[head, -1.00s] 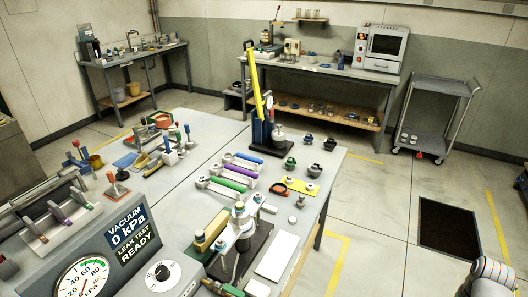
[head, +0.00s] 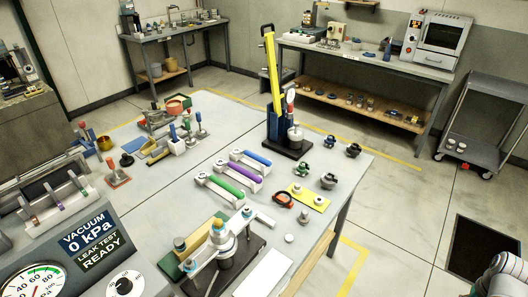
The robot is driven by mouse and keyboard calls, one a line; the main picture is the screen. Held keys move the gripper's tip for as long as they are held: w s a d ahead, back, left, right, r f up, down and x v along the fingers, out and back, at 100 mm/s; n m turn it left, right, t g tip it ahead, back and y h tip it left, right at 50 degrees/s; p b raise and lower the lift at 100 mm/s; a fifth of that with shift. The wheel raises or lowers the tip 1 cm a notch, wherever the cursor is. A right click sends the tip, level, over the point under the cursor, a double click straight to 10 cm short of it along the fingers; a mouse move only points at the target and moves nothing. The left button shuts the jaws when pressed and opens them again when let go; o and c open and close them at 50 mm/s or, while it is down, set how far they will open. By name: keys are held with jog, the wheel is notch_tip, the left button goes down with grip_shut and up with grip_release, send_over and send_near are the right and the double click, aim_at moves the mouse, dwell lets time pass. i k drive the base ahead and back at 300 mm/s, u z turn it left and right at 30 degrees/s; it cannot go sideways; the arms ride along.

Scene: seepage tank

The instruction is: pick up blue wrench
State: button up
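The blue wrench (head: 252,157) lies on the light grey worktable (head: 225,130), at the far end of a row of three similar tools. Its blue handle points right and its pale metal end points left. A purple-handled one (head: 240,171) and a green-handled one (head: 226,188) lie nearer, side by side with it. Nothing covers the blue wrench. A pale rounded part of my arm (head: 503,272) shows at the lower right corner, well apart from the wrenches. My gripper itself is not in view.
A blue press with a tall yellow lever (head: 272,75) stands just behind and right of the wrenches. A metal fixture (head: 222,240) and the vacuum gauge console (head: 85,240) stand in front. Small fittings (head: 328,181) sit to the right. Open floor lies right of the table.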

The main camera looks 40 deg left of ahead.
aim_at(266, 163)
jog(key=u, duration=0.25)
jog(key=i, duration=0.75)
jog(key=u, duration=0.5)
jog(key=i, duration=0.6)
jog(key=u, duration=0.35)
